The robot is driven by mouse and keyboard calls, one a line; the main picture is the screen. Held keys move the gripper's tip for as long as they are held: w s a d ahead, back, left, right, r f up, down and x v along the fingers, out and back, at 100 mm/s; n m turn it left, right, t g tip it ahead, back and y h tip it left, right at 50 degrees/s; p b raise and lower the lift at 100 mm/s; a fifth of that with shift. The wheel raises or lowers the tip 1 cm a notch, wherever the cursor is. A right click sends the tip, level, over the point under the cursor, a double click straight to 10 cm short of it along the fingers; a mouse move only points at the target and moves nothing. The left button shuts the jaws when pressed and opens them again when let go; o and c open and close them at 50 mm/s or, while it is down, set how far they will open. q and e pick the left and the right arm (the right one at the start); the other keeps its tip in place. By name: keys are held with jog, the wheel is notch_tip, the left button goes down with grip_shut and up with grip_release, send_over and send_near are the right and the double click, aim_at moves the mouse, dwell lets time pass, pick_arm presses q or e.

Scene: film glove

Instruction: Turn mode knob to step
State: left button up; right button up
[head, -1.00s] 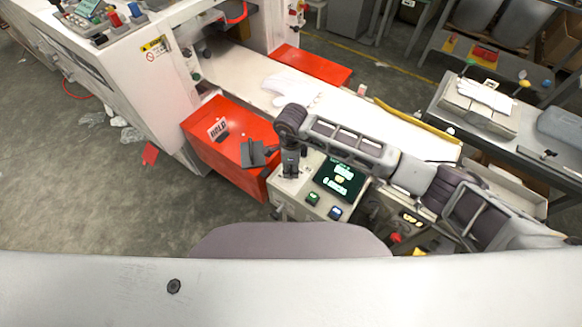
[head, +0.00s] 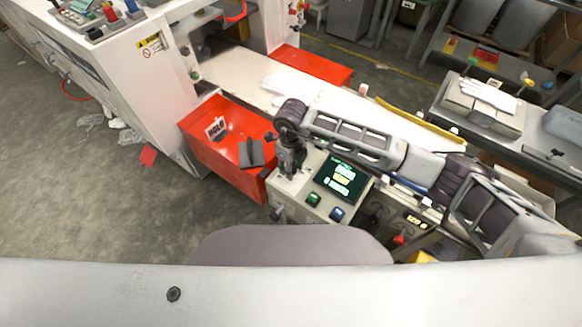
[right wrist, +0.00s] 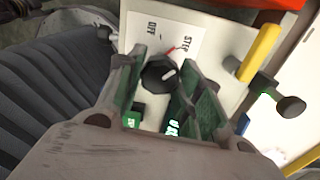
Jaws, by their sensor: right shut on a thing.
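My left gripper is out of view.
The box carries a lit screen (head: 342,177), a green button (head: 313,199) and a blue button (head: 337,213). A red cabinet (head: 205,150) stands to the left. White gloves (head: 285,85) lie on the white belt (head: 240,70) behind.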

jog(key=shift+m, duration=0.8)
jog(key=o, duration=1)
jog(key=shift+o, duration=0.2)
jog(key=shift+r, duration=0.15)
notch_tip(320, 180, up, 12)
jog(key=shift+f, duration=0.2)
dwell(0.5)
